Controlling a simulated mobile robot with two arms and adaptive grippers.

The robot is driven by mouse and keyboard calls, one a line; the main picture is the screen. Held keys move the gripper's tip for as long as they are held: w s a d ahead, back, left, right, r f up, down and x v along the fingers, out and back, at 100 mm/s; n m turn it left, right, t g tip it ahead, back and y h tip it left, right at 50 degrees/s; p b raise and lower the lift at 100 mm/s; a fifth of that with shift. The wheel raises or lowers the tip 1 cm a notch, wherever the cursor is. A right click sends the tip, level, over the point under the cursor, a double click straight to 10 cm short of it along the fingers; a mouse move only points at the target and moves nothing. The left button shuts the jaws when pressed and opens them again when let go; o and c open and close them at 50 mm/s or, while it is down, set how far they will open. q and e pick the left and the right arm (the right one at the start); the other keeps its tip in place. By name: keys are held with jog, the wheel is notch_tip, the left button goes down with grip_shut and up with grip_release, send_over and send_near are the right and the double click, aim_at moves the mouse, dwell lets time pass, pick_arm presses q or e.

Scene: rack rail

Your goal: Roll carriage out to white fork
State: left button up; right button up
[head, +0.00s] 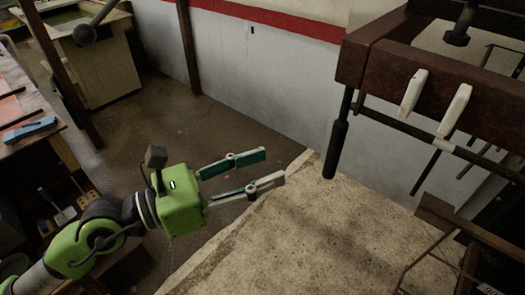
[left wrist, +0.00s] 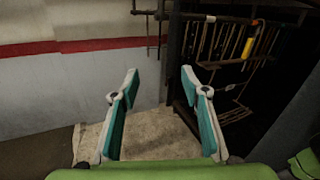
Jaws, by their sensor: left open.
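The white fork (head: 434,102) shows as two pale prongs on the front of a rusty brown beam. A dark rail (head: 397,125) runs below the beam. A black cylindrical handle (head: 336,148) hangs from the rail's left end, to the right of my fingertips and apart from them. I cannot tell which part is the carriage. My right gripper is not in view.
The rusty beam (head: 378,65) overhangs the pale slab (head: 290,240). A brown frame (head: 480,232) stands at the lower right. A workbench with a blue tool (head: 30,130) is at the left. A yellow piece (left wrist: 248,48) hangs among several rods in the left wrist view.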

pick_arm(q)
notch_tip(320, 180, up, 2)
jog(key=s+m, duration=0.2)
jog(key=b, duration=0.9)
send_near(329, 150)
jog(key=x, duration=0.3)
jog(key=shift+g, duration=0.4)
jog(key=p+x, duration=0.1)
jog(key=x, duration=0.1)
jog(key=p+x, duration=0.2)
jog(key=x, duration=0.1)
jog(key=shift+w+d+r, duration=0.2)
jog(key=shift+d, duration=0.05)
jog(key=shift+w, duration=0.1)
jog(key=shift+d, duration=0.1)
jog(key=shift+x, duration=1.15)
jog(key=shift+f, duration=0.1)
